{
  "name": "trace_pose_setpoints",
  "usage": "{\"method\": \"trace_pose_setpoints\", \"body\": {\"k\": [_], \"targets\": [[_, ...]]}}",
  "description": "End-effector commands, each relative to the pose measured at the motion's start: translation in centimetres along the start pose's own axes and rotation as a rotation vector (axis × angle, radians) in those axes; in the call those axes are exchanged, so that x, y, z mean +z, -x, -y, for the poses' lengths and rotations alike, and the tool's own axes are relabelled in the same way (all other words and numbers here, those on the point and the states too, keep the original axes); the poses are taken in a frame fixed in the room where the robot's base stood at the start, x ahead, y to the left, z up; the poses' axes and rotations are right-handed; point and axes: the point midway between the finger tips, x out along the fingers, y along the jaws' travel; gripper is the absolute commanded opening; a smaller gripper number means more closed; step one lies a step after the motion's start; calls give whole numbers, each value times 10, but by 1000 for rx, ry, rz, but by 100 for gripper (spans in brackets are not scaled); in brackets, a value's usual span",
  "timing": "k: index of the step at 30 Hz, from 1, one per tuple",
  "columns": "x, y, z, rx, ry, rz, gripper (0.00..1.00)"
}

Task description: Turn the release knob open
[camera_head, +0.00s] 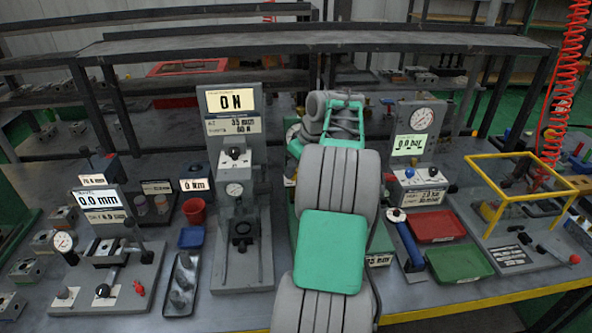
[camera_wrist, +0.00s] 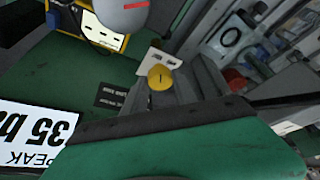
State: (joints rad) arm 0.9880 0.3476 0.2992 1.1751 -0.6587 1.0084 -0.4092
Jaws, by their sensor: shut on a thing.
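In the wrist view a round yellow knob (camera_wrist: 160,77) with a dark mark on its face stands beside a small pale label plate. I take it for the release knob. My gripper (camera_wrist: 172,88) shows there as grey fingers close around the knob, shut on it, beyond the green and dark wrist edge at the bottom. How the fingers touch the knob is partly hidden. In the head view my own grey and green arm covers the middle of the bench, hiding the knob and the fingertips.
A display (camera_wrist: 40,135) reading "PEAK 35 b…" upside down lies at the wrist view's left. In the head view a "0 N" press station (camera_head: 240,180) stands left of my arm, and a "0.0 bar" gauge station (camera_head: 412,145) and a yellow frame (camera_head: 520,158) stand right.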

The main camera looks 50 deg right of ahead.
Motion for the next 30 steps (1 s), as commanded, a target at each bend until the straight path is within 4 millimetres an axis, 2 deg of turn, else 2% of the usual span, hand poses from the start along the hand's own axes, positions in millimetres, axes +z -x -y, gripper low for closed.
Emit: {"method": "trace_pose_setpoints", "body": {"k": [30], "targets": [[-5, 0, 8, 343, -826, -2, 0]]}}
